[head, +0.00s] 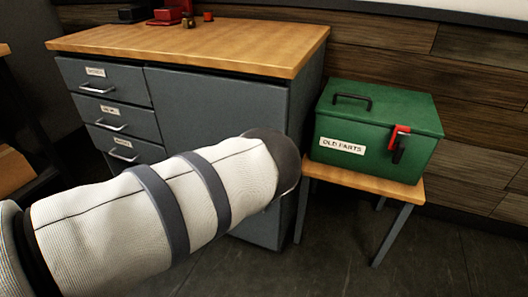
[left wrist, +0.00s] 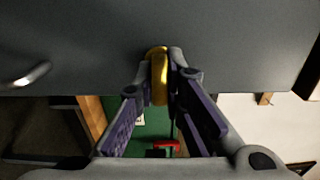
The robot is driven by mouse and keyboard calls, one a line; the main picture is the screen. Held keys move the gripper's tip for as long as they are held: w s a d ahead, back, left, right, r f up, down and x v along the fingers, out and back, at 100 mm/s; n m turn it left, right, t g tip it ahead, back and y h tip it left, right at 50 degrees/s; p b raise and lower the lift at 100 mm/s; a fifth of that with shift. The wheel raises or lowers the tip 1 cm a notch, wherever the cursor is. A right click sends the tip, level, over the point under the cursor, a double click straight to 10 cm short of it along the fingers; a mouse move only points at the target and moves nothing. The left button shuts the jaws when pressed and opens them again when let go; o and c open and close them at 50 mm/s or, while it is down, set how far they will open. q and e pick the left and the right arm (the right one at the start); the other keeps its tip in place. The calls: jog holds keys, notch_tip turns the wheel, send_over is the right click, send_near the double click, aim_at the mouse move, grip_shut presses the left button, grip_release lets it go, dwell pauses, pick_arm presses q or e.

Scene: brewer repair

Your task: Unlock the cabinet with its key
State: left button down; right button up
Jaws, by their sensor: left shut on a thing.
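The grey cabinet (head: 205,112) has a wooden top, labelled drawers at the left and a wide plain door beside them. My left arm reaches across its front in the head view and hides the door's lower part and my gripper. In the left wrist view, my left gripper (left wrist: 160,76) is shut on the gold key (left wrist: 158,74), with its rounded end between the fingertips. The key is right against or very close to the grey cabinet face (left wrist: 230,45). The keyhole is hidden, so I cannot tell whether the key is in it. My right gripper is in neither view.
A green "OLD PARTS" box (head: 375,118) with a red latch (head: 398,136) stands on a small wooden table (head: 408,193) right of the cabinet. Red items (head: 168,14) sit on the cabinet top (head: 230,42). A metal handle (left wrist: 27,75) shows in the left wrist view.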

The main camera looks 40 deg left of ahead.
pick_arm(q)
jog(key=shift+a, duration=0.1)
jog(key=c, duration=1.7)
grip_release()
jog(key=v, duration=1.2)
jog(key=shift+s, duration=0.1)
jog(key=shift+f, duration=0.1)
